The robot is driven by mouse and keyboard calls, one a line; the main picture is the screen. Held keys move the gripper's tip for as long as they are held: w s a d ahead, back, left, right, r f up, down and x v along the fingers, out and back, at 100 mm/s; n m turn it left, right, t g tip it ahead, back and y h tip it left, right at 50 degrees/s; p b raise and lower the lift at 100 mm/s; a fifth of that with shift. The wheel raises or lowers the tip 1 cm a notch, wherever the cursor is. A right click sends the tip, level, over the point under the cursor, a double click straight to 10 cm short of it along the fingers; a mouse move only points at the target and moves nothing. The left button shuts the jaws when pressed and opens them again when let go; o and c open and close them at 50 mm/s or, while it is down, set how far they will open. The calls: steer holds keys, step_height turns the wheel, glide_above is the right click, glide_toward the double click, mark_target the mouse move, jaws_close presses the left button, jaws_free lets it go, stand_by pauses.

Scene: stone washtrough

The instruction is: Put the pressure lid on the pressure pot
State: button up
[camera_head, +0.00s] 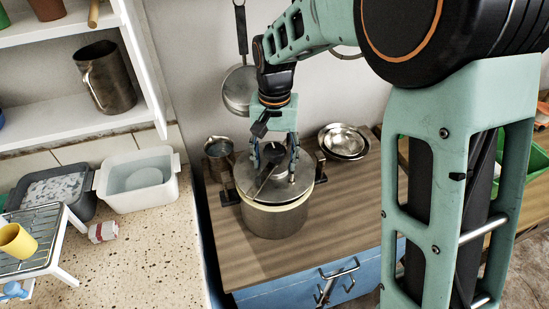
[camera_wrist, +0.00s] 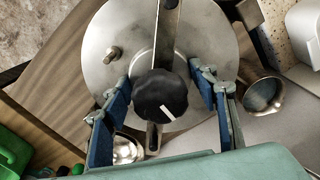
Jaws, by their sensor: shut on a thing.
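The pressure pot (camera_head: 275,222) is a steel pot with a pale rim, standing on the wooden top of the blue cabinet. The round steel pressure lid (camera_head: 296,187) is at the top of the pot, with a dark bar and a black knob. In the wrist view the lid (camera_wrist: 110,25) fills the middle, with its black knob (camera_wrist: 160,96) between the fingers. My gripper (camera_head: 274,160) points down over the lid, shut on it around the knob; it also shows in the wrist view (camera_wrist: 163,95). I cannot tell whether the lid is fully seated.
A metal jug (camera_head: 219,155) stands close behind and left of the pot. Steel bowls (camera_head: 345,140) lie at the back right. A hanging pan (camera_head: 238,90) is on the wall behind. The wooden top (camera_head: 243,255) is clear in front.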

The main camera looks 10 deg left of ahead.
mark_target(275, 149)
steer(key=shift+f, duration=0.25)
steer(key=shift+f+b, duration=0.35)
steer(key=shift+b, duration=0.05)
steer(key=shift+f, duration=0.5)
stand_by(0.9)
steer(key=o, duration=2.3)
steer(key=shift+r+p, duration=2.35)
steer(key=shift+r, duration=1.15)
